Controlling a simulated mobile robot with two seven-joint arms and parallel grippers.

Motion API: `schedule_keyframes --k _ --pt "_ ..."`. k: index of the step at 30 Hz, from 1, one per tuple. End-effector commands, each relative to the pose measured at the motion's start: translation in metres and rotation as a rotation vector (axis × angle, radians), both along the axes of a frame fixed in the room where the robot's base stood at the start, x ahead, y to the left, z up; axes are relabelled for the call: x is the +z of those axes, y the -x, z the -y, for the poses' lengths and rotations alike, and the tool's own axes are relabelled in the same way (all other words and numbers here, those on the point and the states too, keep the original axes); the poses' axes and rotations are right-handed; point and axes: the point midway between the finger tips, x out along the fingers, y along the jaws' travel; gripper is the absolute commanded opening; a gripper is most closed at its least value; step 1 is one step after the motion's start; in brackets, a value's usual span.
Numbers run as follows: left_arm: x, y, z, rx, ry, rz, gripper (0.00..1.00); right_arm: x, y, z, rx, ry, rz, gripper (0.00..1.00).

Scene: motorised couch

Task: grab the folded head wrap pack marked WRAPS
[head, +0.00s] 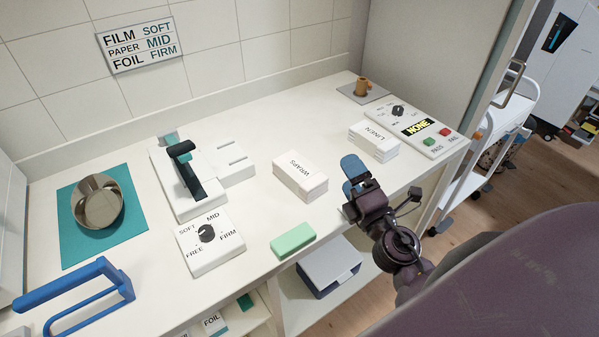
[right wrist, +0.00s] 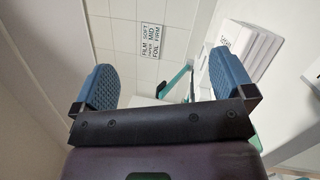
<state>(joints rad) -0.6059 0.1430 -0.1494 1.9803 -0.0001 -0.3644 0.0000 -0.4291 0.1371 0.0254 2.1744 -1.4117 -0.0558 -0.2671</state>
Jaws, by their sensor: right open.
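The WRAPS pack (head: 300,178) is a white folded stack lying flat on the middle of the white counter, its label on top. My right gripper (head: 353,178) is open and empty, with blue finger pads, just to the right of the pack near the counter's front edge. It is apart from the pack. In the right wrist view, the two blue pads of the right gripper (right wrist: 165,85) stand wide apart with nothing between them. A white stacked pack shows beyond the right pad there, its label hard to read. My left gripper is not in view.
A similar LINEN pack (head: 374,140) lies behind and to the right. A green block (head: 293,240) lies front left of WRAPS. A press device (head: 186,180), a dial box (head: 209,243) and a metal bowl (head: 98,205) stand left. A button panel (head: 419,133) is at right.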

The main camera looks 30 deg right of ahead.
Motion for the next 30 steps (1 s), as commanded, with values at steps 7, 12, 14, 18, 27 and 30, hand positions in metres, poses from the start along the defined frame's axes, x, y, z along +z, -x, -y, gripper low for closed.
schedule_keyframes --k 7,12,14,18,27,30 --pt "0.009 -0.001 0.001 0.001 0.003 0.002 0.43 -0.003 -0.018 -0.025 0.161 0.573 -0.084 1.00" --pt "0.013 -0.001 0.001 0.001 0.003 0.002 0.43 -0.024 -0.026 -0.028 0.252 0.908 -0.202 1.00" --pt "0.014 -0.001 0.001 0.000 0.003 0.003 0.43 -0.033 -0.028 -0.026 0.280 1.009 -0.250 1.00" --pt "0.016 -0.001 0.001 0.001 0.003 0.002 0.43 -0.051 -0.029 -0.018 0.329 1.189 -0.357 1.00" --pt "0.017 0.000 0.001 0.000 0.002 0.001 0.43 -0.068 -0.033 -0.006 0.371 1.338 -0.464 1.00" --pt "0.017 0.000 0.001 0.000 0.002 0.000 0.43 -0.073 -0.044 -0.008 0.371 1.342 -0.466 1.00"
